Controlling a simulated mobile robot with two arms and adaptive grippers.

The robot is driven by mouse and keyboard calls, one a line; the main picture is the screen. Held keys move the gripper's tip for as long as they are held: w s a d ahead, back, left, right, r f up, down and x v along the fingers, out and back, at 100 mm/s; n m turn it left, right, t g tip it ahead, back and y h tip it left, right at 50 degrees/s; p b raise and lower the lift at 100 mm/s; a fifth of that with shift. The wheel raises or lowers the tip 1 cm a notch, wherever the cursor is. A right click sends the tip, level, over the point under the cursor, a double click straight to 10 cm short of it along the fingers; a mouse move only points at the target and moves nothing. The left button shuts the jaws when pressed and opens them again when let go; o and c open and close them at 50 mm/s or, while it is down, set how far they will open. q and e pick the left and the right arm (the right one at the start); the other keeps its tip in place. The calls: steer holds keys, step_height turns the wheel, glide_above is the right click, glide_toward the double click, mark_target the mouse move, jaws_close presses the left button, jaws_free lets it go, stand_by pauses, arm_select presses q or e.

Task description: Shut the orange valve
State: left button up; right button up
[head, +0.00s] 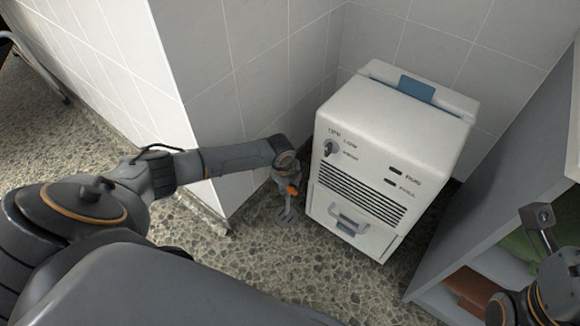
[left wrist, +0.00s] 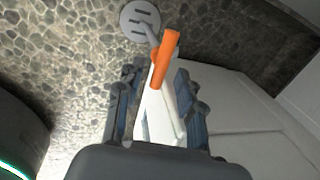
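The orange valve handle (head: 292,190) shows low by the wall corner, left of the white machine. In the left wrist view the orange handle (left wrist: 165,60) is a bar that slants up and to the right, with a white body (left wrist: 158,115) below it. My left gripper (head: 284,172) is at the valve. In the left wrist view my left gripper's fingers (left wrist: 155,100) stand apart on either side of the white body, below the orange bar. Whether they touch it is unclear.
The white machine (head: 380,125) with a drawer handle stands close right of my left gripper. A tiled wall (head: 245,60) is behind and left. A round floor plate (head: 286,216) lies below the valve. A grey shelf unit (head: 480,190) stands at right. Pebbled floor (head: 300,275) is open in front.

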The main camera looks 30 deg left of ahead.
arm_select(q)
step_height(320, 180, up, 12)
steer(key=s, duration=0.2)
steer(key=shift+s, duration=0.15)
steer(key=shift+a+f, duration=0.1)
stand_by(2.4)
